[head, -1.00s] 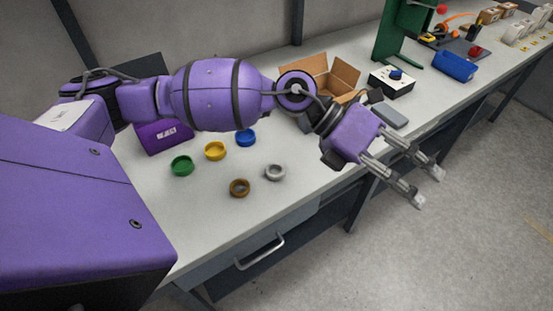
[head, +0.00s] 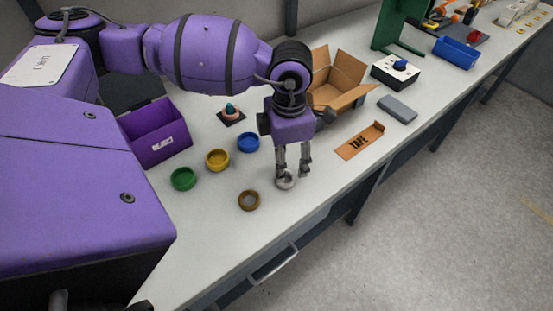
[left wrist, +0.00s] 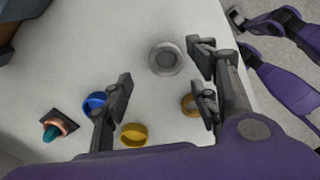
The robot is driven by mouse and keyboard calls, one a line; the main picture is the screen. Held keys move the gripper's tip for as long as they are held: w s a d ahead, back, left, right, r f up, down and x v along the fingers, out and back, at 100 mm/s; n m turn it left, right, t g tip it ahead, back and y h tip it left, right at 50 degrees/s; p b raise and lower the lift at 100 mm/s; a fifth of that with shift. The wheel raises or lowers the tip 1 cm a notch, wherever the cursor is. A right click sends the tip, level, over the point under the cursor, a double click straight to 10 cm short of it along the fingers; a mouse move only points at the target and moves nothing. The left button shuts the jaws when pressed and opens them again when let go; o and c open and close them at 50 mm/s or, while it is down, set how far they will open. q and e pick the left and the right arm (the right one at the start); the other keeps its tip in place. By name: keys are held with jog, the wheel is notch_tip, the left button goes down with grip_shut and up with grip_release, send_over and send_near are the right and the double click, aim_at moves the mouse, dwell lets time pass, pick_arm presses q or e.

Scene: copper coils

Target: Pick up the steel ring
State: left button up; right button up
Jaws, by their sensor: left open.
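The steel ring (head: 286,183) lies flat on the bench near its front edge. It also shows in the left wrist view (left wrist: 167,58) as a grey ring with nothing inside. My left gripper (head: 292,176) points down at the ring, its fingers apart and empty. One fingertip overlaps the ring in the head view, and I cannot tell whether they touch. In the left wrist view the left gripper's fingers (left wrist: 162,72) are spread on either side, with the ring a little beyond their middle.
A brown ring (head: 249,200), yellow ring (head: 217,159), blue ring (head: 248,142) and green ring (head: 183,178) lie nearby. The bench front edge is close.

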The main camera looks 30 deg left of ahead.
aim_at(289, 185)
pick_arm(q)
jog(key=f, duration=0.5)
jog(key=shift+s+f, duration=0.15)
jog(key=shift+s, duration=0.1)
jog(key=shift+c, duration=0.5)
jog(key=c, duration=1.2)
